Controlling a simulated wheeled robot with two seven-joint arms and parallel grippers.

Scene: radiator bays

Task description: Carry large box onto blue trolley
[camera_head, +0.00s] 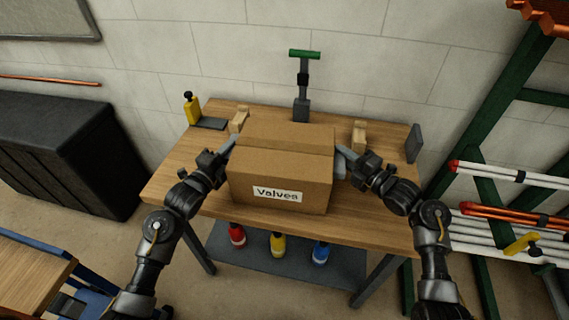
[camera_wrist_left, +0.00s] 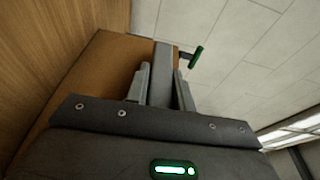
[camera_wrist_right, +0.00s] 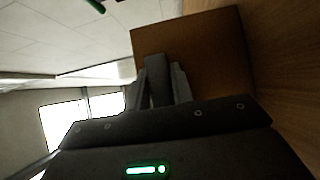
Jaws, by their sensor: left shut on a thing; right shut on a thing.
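The large cardboard box (camera_head: 282,172), labelled "Valves", is upright at the middle of the wooden workbench (camera_head: 170,172). I cannot tell whether its base touches the bench top. My left gripper (camera_head: 227,147) is at the box's left side, shut on a grey handle there, which shows between the fingers in the left wrist view (camera_wrist_left: 161,72). My right gripper (camera_head: 346,153) is shut on the matching grey handle at the right side, seen in the right wrist view (camera_wrist_right: 158,82). The blue trolley (camera_head: 90,277), with a wooden top, is at the lower left, partly cut off.
Behind the box stand a green-handled tool (camera_head: 303,80), a yellow bottle (camera_head: 192,108) and wooden blocks (camera_head: 359,135). Red, yellow and blue bottles (camera_head: 278,244) stand on the lower shelf. A black chest (camera_head: 60,150) is left, a green pipe rack (camera_head: 490,180) right.

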